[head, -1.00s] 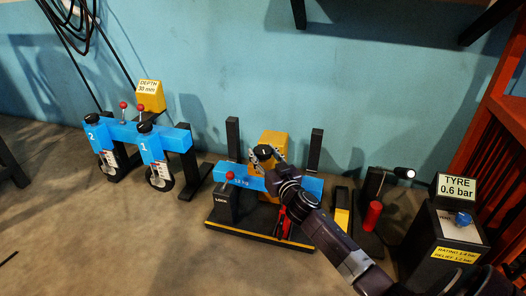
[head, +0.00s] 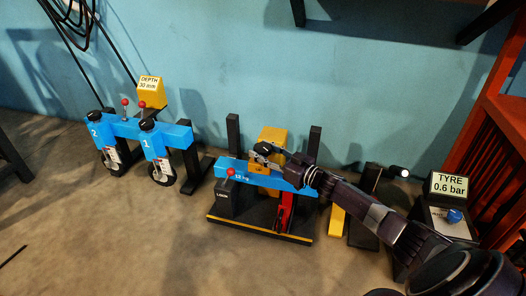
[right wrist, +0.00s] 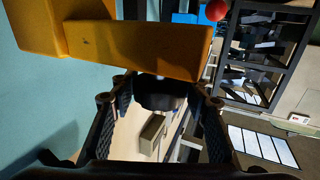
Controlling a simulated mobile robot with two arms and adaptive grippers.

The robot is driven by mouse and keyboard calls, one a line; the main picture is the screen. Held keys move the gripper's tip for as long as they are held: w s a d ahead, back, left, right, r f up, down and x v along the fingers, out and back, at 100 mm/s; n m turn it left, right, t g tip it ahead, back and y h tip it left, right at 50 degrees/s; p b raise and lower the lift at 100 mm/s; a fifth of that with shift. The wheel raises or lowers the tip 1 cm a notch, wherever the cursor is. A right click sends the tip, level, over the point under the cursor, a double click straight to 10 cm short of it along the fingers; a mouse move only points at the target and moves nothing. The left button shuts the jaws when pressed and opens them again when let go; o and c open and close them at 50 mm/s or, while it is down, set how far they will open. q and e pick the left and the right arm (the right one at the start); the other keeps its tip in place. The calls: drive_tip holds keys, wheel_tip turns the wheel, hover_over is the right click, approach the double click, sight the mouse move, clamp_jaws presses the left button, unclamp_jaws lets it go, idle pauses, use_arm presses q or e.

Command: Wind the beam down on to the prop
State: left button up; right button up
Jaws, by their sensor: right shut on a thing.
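The blue beam (head: 262,180) lies across a low black stand between two black posts. A yellow block (head: 272,138) rises behind its middle. A dark knob (head: 262,148) sits in front of this block, above the beam. My right gripper (head: 268,152) is shut on the knob, its arm coming in from the right. In the right wrist view the dark knob (right wrist: 160,92) is between the fingers, below the yellow block (right wrist: 150,45). A red upright piece (head: 286,211) stands under the beam's right part; I cannot tell if it is the prop or touches the beam. My left gripper is out of view.
A red-balled lever (head: 231,173) stands at the beam's left. A blue frame with two dial wheels (head: 160,138) and a DEPTH sign (head: 150,84) are farther left. A TYRE box (head: 448,190) is at right, near an orange rack (head: 500,130). Floor in front is clear.

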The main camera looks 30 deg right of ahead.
drive_tip(key=o, duration=1.2)
drive_tip(key=shift+v, duration=5.95)
drive_tip(key=shift+d, duration=0.1)
